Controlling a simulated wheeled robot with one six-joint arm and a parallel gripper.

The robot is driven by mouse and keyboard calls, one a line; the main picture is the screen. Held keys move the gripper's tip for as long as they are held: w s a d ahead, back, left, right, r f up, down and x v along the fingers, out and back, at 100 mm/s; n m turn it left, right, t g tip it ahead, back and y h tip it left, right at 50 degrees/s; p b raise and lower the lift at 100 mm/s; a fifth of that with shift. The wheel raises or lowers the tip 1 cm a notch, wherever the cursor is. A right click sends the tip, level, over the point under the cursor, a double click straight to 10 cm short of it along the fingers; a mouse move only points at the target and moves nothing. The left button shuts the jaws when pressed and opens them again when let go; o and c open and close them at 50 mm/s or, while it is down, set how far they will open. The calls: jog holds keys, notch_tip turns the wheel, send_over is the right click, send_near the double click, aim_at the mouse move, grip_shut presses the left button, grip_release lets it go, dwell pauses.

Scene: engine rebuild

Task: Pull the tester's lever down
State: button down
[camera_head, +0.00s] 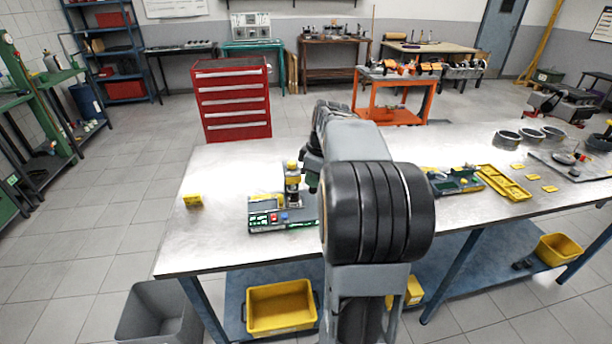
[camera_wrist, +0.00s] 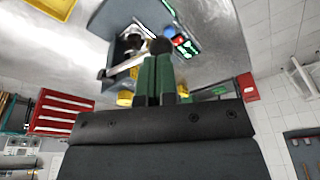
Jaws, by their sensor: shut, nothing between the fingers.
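The tester (camera_head: 268,226) is a grey unit with a green-lit display and red and blue buttons. It stands on the metal workbench, left of my arm in the head view. An upright post with a yellow top (camera_head: 292,183) rises at its back. The tester (camera_wrist: 125,18) also shows at the top of the wrist view. There a pale lever bar (camera_wrist: 122,64) ends in a dark knob (camera_wrist: 160,46). My gripper (camera_wrist: 158,62) is shut and empty, its green fingertips at or just beneath the knob; contact cannot be told. In the head view my arm mostly hides the gripper.
The workbench (camera_head: 215,190) is clear left of the tester, except for a small yellow block (camera_head: 193,201). Right of my arm lie a yellow tray (camera_head: 503,182), small yellow pieces and dark rings. A red drawer cabinet (camera_head: 233,100) stands behind the bench.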

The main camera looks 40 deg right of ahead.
aim_at(313, 190)
jog(key=shift+f, duration=0.15)
jog(key=shift+s+f+b, duration=0.1)
jog(key=shift+f+b, duration=0.55)
jog(key=shift+f, duration=0.15)
jog(key=shift+a+f+b, duration=0.1)
jog(key=shift+f+b, duration=0.5)
jog(key=shift+f, duration=0.2)
jog(key=shift+r, duration=0.2)
jog(key=r+p, duration=0.5)
jog(key=r, duration=0.1)
jog(key=r+p, duration=0.3)
jog(key=r, duration=0.1)
jog(key=shift+w+d+p, duration=0.2)
jog(key=shift+w+p, duration=0.1)
jog(key=shift+f, duration=0.1)
dwell(0.5)
